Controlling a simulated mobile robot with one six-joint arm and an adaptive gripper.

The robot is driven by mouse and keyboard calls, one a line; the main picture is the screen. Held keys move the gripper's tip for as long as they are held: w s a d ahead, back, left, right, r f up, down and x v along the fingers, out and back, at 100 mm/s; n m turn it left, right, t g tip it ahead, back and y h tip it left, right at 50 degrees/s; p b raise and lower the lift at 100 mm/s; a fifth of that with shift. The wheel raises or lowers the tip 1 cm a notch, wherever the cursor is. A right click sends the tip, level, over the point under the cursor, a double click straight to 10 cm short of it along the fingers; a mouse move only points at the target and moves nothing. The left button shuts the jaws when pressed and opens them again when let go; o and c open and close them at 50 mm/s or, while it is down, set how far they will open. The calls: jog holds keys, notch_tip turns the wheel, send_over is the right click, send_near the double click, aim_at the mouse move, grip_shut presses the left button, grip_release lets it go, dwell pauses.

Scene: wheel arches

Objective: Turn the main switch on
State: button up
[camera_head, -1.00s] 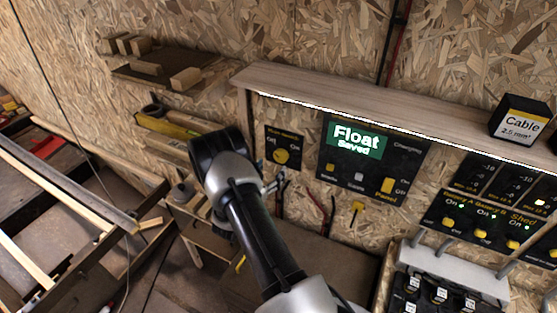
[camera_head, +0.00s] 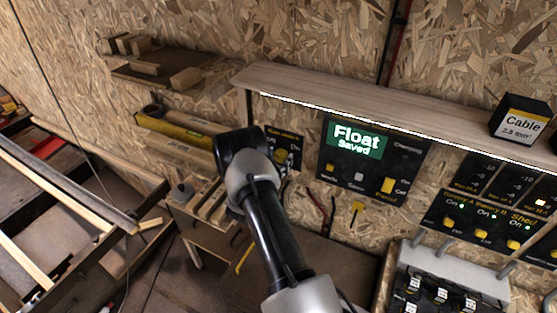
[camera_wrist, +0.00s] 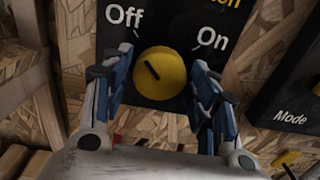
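The main switch is a round yellow knob (camera_wrist: 160,73) with a short black mark, on a black panel (camera_wrist: 174,28) lettered Off at left and On at right. The mark slants toward the upper left, toward Off. My gripper (camera_wrist: 163,60) is open, with one blue-and-grey finger on each side of the knob in the wrist view. I cannot tell whether the fingers touch it. In the head view the switch panel (camera_head: 292,140) is partly covered by my wrist, and my fingers are hidden.
A dark panel with a green "Float Saved" screen (camera_head: 357,139) is just right of the switch. A wooden shelf (camera_head: 370,108) runs above, bearing a Cable box (camera_head: 519,121). A yellow spirit level (camera_head: 180,129) lies left on the wall.

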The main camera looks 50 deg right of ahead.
jog(key=c, duration=0.7)
jog(key=shift+m+b, duration=0.3)
jog(key=shift+b, duration=0.05)
jog(key=m+b, duration=0.3)
jog(key=b, duration=0.1)
jog(key=shift+f, duration=0.2)
jog(key=m+b, duration=1)
jog(key=b, duration=0.3)
jog(key=shift+r+m+b, duration=0.2)
jog(key=shift+m+b, duration=1.4)
jog(key=shift+m, duration=0.5)
